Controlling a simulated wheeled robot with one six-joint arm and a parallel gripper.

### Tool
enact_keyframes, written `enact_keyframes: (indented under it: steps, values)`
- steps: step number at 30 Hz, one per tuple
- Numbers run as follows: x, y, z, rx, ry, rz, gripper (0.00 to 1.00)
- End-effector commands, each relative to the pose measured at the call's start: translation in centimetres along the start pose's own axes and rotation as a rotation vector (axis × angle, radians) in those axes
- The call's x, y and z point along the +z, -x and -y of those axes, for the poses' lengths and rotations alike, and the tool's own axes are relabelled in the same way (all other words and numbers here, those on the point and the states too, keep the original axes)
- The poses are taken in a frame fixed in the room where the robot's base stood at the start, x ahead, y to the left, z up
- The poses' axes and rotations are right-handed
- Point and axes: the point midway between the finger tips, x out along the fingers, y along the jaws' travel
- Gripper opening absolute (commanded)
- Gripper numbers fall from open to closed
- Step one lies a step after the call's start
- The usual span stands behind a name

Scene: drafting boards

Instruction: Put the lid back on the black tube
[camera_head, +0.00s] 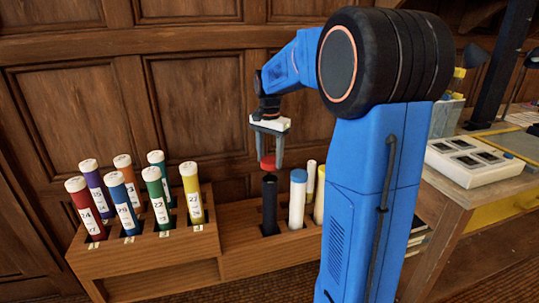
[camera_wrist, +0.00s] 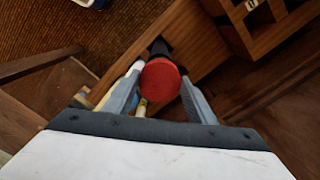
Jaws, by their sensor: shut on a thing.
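The black tube (camera_head: 270,205) stands upright in the wooden rack, its top open to view below my gripper. The red lid (camera_head: 267,162) is held between the fingers of my gripper (camera_head: 267,160), a little above the tube's top with a small gap in the head view. In the wrist view the red lid (camera_wrist: 160,79) sits between the two fingertips of my gripper (camera_wrist: 160,85). Part of the black tube (camera_wrist: 160,47) shows behind the lid; the lid hides the rest of it.
A white tube with a blue cap (camera_head: 298,198) stands right beside the black tube, with pale yellow tubes (camera_head: 319,200) further right. A wooden stand (camera_head: 140,255) with several coloured numbered tubes is at left. Wood panelling rises behind. A desk with a white device (camera_head: 478,160) is at right.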

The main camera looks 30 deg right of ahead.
Motion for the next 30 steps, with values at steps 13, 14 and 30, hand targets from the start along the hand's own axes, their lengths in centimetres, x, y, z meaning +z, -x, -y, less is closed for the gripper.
enact_keyframes:
  steps: [13, 14, 30]
  values:
    - [0.0, -3.6, 0.0, 0.001, 0.001, 0.001, 0.3]
    - [0.0, -3.8, 0.0, 0.001, 0.001, 0.001, 0.3]
    - [0.0, -4.9, 0.0, 0.0, 0.001, 0.0, 0.3]
